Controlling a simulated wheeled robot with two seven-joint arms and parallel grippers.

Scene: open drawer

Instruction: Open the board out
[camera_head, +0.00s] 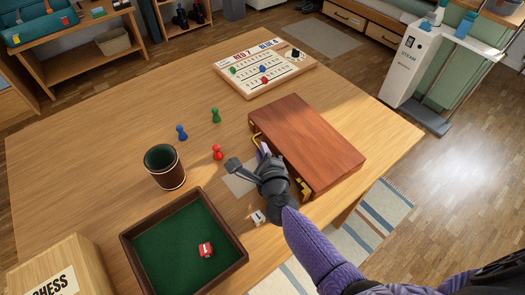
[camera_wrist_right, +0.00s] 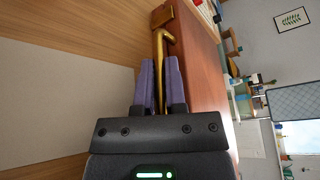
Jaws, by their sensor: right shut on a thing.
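The board (camera_head: 305,140) is a shut, reddish-brown wooden case lying flat on the table, with brass fittings on its left edge. Its brass handle (camera_head: 255,135) juts from that edge, and a brass clasp (camera_head: 305,188) shows nearer the front. My right gripper (camera_head: 263,148) is at the left edge of the case. In the right wrist view its purple fingers (camera_wrist_right: 160,76) are shut on the brass handle (camera_wrist_right: 158,45), beside the red-brown case side (camera_wrist_right: 200,75). The fingers partly hide the handle. My left gripper is out of view.
A green-lined dice tray (camera_head: 185,242) with a red die (camera_head: 205,250), a dark cup (camera_head: 165,167) and several coloured pawns (camera_head: 217,152) stand to the left. A white die (camera_head: 258,217) lies near the wrist. A scoreboard (camera_head: 264,68) lies behind. The table right of the case is clear.

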